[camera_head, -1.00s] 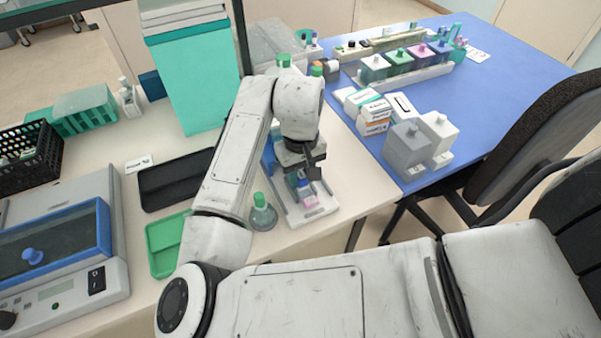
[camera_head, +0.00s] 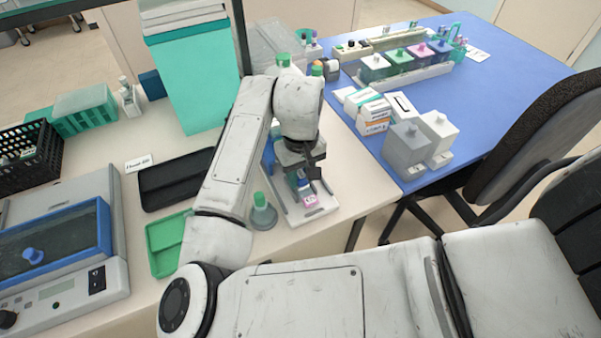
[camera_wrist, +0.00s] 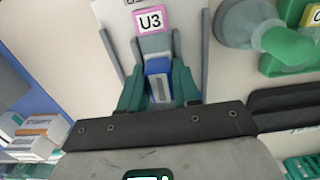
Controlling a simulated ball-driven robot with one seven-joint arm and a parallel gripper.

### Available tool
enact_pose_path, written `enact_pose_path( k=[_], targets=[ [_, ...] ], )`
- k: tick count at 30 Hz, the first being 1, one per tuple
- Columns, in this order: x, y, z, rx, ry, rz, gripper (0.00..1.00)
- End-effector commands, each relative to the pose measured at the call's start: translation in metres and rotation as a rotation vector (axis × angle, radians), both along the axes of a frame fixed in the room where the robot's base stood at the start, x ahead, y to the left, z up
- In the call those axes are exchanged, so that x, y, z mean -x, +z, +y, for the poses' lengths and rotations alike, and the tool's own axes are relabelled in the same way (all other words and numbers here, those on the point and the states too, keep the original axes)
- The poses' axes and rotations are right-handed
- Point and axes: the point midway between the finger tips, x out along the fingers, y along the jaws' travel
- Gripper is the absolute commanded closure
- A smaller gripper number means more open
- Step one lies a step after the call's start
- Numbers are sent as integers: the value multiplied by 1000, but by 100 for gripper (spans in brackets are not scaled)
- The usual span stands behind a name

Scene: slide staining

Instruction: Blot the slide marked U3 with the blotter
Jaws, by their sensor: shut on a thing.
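The slide marked U3 shows its pink label (camera_wrist: 151,21) at the top of the wrist view, and the label also shows in the head view (camera_head: 310,201). It lies on a pale staining stand (camera_head: 291,217) between grey rails. My gripper (camera_wrist: 158,88) is shut on the blotter, a small block with a blue top (camera_wrist: 158,66) and a paler lower part. In the head view my gripper (camera_head: 303,178) points down over the stand, with the blotter just behind the label. Whether the blotter touches the slide cannot be told; its lower end and most of the glass are hidden.
A conical bottle with a green cap (camera_head: 263,212) stands close left of the stand. Grey and white jars (camera_head: 410,150) stand on the blue table (camera_head: 490,105) to the right.

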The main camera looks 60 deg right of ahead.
Motion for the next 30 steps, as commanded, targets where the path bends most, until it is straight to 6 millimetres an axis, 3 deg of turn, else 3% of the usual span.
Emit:
enact_pose_path(
  k=[30],
  targets=[
    [0,68,0,0,1,0,94]
  ],
)
